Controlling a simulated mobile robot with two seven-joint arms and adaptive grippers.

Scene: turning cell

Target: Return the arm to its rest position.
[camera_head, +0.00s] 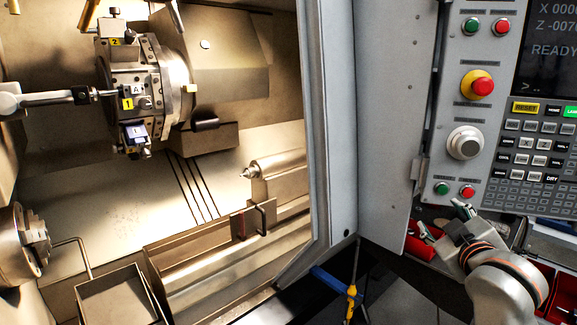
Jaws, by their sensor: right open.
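My right arm (500,285) comes in at the lower right, in front of the lathe's control panel. Its gripper (444,220) is open, with its fingers spread apart below the panel's lower buttons and nothing visible between them. Red items lie around and below it. My left gripper is not in view.
The control panel (465,110) with buttons and keys stands above my right gripper. The grey door frame (385,140) is to its left. Further left is the open lathe with its tool turret (135,90), tailstock (278,175) and chuck (22,245). A red bin (560,285) is at the lower right.

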